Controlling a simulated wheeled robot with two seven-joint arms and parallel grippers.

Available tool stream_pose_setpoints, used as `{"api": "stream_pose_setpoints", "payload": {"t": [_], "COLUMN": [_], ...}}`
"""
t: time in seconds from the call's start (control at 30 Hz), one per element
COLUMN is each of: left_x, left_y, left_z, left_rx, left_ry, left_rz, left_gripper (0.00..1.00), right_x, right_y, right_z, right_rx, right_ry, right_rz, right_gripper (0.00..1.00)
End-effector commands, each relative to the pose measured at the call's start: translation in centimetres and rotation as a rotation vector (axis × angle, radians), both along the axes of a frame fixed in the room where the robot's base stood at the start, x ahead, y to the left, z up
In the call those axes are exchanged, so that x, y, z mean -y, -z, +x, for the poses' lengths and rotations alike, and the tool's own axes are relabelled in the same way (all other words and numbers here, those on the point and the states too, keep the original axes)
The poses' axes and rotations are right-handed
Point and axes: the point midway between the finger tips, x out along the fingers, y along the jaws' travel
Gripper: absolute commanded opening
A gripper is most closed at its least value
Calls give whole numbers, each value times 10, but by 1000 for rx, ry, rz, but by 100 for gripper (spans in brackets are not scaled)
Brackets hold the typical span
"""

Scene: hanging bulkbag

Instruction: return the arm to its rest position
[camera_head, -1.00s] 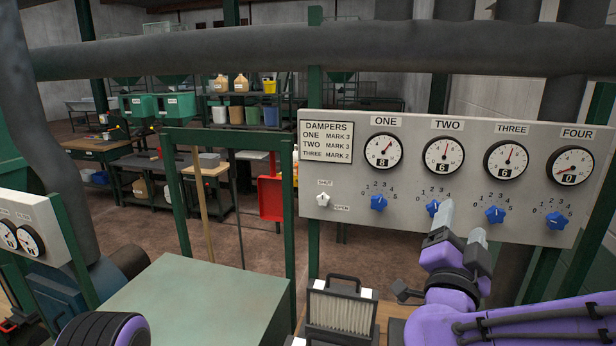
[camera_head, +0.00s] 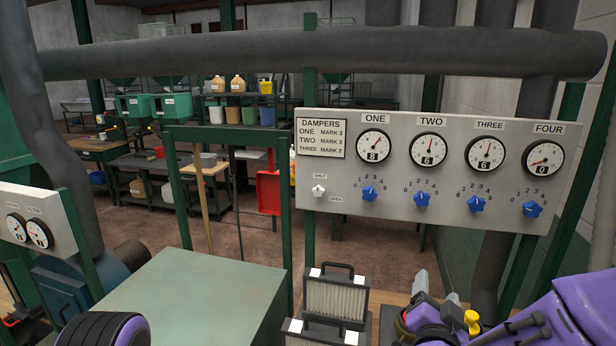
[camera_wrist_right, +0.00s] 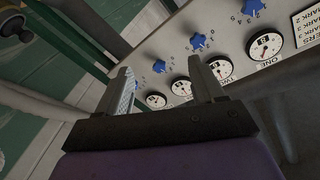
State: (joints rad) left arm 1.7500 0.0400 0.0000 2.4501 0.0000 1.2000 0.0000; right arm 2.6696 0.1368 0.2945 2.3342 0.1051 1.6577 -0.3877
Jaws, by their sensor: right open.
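My right gripper (camera_head: 436,290) is low at the right in the head view, below the damper panel (camera_head: 335,196) and apart from it. In the right wrist view its two fingers (camera_wrist_right: 165,95) stand apart with nothing between them. The panel carries blue knobs under the dials: knob one (camera_head: 369,194), knob two (camera_head: 422,199), knob three (camera_head: 476,203) and knob four (camera_head: 532,209). The purple right arm (camera_head: 570,310) fills the lower right corner. A purple and black part of mine (camera_head: 103,330) shows at lower left; the left gripper is out of view.
A filter-like case (camera_head: 336,298) stands on a wooden surface left of my right gripper. A green-topped box (camera_head: 185,295) is at lower left. A thick grey pipe (camera_head: 330,50) crosses above the panel. A smaller gauge panel (camera_head: 30,228) is at far left.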

Motion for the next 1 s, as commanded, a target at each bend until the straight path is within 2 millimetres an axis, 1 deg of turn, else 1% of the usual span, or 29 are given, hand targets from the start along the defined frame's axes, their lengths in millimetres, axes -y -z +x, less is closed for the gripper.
{"api": "stream_pose_setpoints", "payload": {"t": [0.03,0.07,0.1,0.17,0.2,0.27,0.3,0.37,0.4,0.47,0.5,0.57,0.6,0.67,0.7,0.77,0.8,0.83,0.87,0.9,0.97,1.0], "left_x": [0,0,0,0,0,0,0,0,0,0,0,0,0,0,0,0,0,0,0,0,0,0], "left_y": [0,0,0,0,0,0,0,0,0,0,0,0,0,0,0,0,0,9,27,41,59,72], "left_z": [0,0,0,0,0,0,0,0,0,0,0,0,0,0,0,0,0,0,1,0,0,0], "left_rx": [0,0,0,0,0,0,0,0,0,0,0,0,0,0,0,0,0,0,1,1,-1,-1], "left_ry": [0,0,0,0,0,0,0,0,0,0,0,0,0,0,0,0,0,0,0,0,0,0], "left_rz": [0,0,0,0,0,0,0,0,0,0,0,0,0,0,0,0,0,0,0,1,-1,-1], "left_gripper": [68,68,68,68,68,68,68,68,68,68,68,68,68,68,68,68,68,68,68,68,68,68], "right_x": [2,3,6,9,12,17,20,25,29,33,36,40,42,46,48,51,54,55,55,54,54,54], "right_y": [26,42,65,105,135,182,213,252,275,302,317,335,346,358,365,374,379,391,408,421,439,451], "right_z": [-4,-7,-12,-24,-36,-60,-80,-111,-133,-165,-185,-213,-231,-257,-275,-300,-316,-323,-318,-317,-317,-317], "right_rx": [-60,-98,-153,-250,-325,-452,-539,-662,-739,-841,-903,-987,-1039,-1111,-1158,-1225,-1269,-1286,-1275,-1272,-1271,-1271], "right_ry": [-8,-15,-23,-37,-47,-64,-74,-85,-90,-96,-99,-100,-101,-99,-99,-98,-95,-95,-96,-95,-95,-95], "right_rz": [-2,-3,-4,-3,-1,4,10,20,26,36,43,52,57,65,69,77,82,85,85,85,85,85], "right_gripper": [68,68,68,68,68,68,68,68,68,68,68,68,68,68,68,68,68,68,68,68,68,68]}}
